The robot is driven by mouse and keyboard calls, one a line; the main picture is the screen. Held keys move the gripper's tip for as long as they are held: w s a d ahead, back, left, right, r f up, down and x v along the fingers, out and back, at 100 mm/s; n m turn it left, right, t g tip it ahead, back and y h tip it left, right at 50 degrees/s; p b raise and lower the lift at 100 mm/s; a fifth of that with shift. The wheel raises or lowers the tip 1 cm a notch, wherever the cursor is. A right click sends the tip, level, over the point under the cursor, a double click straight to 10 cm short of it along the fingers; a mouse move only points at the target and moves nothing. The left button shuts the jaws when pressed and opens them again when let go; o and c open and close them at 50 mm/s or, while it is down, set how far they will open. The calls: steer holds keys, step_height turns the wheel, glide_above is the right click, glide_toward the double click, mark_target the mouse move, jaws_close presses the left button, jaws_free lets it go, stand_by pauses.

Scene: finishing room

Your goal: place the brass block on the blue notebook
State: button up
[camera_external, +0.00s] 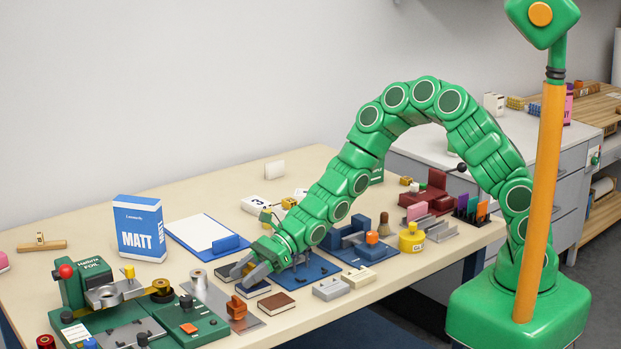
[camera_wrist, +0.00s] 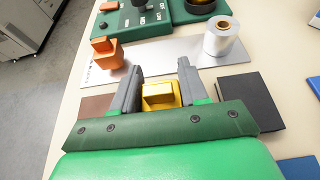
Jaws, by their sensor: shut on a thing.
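My gripper (camera_external: 246,272) is low over the front part of the table, reaching down from the right. In the wrist view its two grey fingers (camera_wrist: 157,85) are closed on the yellow brass block (camera_wrist: 158,96), which sits between them. In the external view the fingers hide the block. A small dark notebook (camera_external: 254,289), seemingly dark blue, lies just below the fingertips. It lies between a brown notebook (camera_external: 277,304) and a black notebook (camera_external: 228,271). In the wrist view the gripper hides the middle notebook. I cannot tell whether the block touches it.
A grey plate with an orange piece (camera_external: 236,308) and a silver roll (camera_wrist: 221,37) lies beyond the fingers. The green foil machine (camera_external: 100,300) stands left. A blue clipboard (camera_external: 178,232) and blue-white box (camera_external: 140,230) are behind. A blue mat (camera_external: 322,268) lies under my arm.

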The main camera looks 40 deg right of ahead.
steer(key=shift+f, duration=0.1)
steer(key=o, duration=1.2)
steer(key=shift+d+r, duration=0.1)
steer(key=shift+r, duration=0.1)
steer(key=v, duration=0.2)
steer(key=shift+d+r, duration=0.2)
steer(key=shift+d, duration=0.15)
step_height(320, 180, up, 5)
steer(key=shift+r, duration=0.95)
